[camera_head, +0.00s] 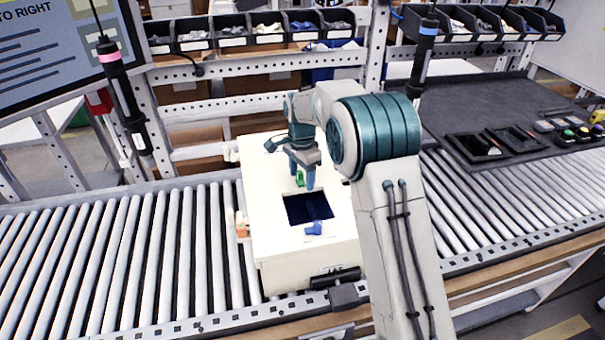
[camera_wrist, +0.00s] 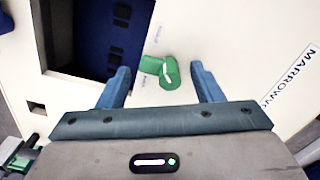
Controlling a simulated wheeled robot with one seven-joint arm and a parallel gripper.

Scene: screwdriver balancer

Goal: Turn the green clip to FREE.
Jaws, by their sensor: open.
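The green clip (camera_head: 300,179) sits on the top face of a white box (camera_head: 280,245), just behind its dark opening. In the wrist view the green clip (camera_wrist: 170,74) has a round knob with a white mark and a tab pointing left. Small print lies above and below it, too small to read. My gripper (camera_head: 301,174) points down over the clip. In the wrist view my gripper (camera_wrist: 162,72) is open, with one blue finger left of the clip and one right, both apart from it. Whether the fingertips are level with the clip I cannot tell.
The box's rectangular opening (camera_head: 307,207) has a dark blue inside. A blue piece (camera_head: 314,229) sits at its front edge. The box stands on a roller conveyor (camera_head: 150,255). Two screwdrivers hang nearby, one left (camera_head: 124,100) and one right (camera_head: 423,55). A dark mat (camera_head: 480,105) lies at the right.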

